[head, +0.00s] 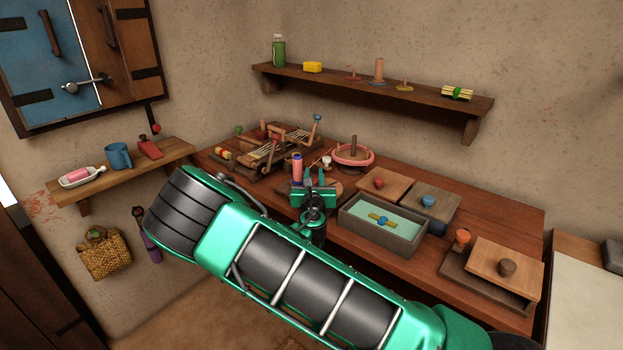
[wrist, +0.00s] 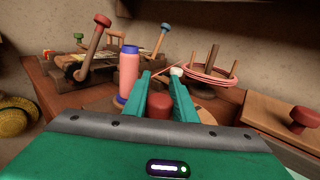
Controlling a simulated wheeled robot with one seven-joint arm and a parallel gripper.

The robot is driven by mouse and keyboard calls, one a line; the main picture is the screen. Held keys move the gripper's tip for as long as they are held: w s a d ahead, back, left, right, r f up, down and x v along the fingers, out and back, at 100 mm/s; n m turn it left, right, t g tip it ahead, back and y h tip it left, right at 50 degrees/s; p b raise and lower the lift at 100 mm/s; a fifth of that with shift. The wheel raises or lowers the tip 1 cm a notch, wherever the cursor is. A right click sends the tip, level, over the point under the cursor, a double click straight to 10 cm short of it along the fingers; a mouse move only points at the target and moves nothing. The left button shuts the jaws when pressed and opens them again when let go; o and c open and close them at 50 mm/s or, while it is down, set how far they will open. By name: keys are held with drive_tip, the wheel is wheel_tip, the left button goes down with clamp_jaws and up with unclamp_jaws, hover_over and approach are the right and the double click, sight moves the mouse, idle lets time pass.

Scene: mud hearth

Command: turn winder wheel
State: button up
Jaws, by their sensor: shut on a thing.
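My gripper (head: 314,178) is at the front middle of the wooden table. In the wrist view its green fingers (wrist: 161,88) are closed about a short dark red knob (wrist: 158,106). The knob stands over a flat wooden disc (wrist: 204,115), which looks like the winder wheel; the fingers and palm hide most of it. A pink and purple bobbin (head: 297,168) stands upright just left of the fingers, and also shows in the wrist view (wrist: 129,74). Behind stands a pink ring with wooden pegs (head: 353,155). A white-topped peg (head: 326,161) stands near the fingertips.
A wooden frame device with levers (head: 268,154) stands at the back left. A grey box (head: 405,246) and lidded wooden boxes (head: 382,184) fill the right side. A wall shelf (head: 370,87) hangs above. A side shelf (head: 125,168) holds a blue mug (head: 118,156).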

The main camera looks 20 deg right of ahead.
drive_tip(key=m+h, duration=0.1)
drive_tip(key=m+g+h, duration=0.1)
drive_tip(key=h, duration=0.1)
drive_tip(key=w+m+g+h, duration=0.1)
drive_tip(key=shift+d+f+h, duration=0.1)
drive_tip(key=shift+d+h, duration=0.15)
drive_tip(key=shift+h, duration=0.15)
drive_tip(key=m+g+h, duration=0.2)
drive_tip(key=d+m+g+h, duration=0.1)
drive_tip(key=m+g+h, duration=0.1)
drive_tip(key=shift+w, duration=0.25)
drive_tip(key=m+g+h, duration=0.1)
drive_tip(key=g, duration=0.1)
drive_tip(key=d+m+g+h, duration=0.1)
drive_tip(key=m+g, duration=0.1)
drive_tip(key=shift+w+h, duration=0.1)
drive_tip(key=shift+h, duration=0.3)
drive_tip(key=shift+d+m+g+h, duration=0.3)
drive_tip(key=shift+m+g, duration=0.4)
drive_tip(key=shift+g, duration=0.35)
drive_tip(key=shift+d+m+g+h, duration=0.15)
drive_tip(key=shift+m+g+h, duration=0.15)
drive_tip(key=shift+m+g, duration=0.6)
drive_tip(key=shift+g, duration=0.35)
drive_tip(key=o, duration=1)
drive_tip(key=shift+o, duration=0.2)
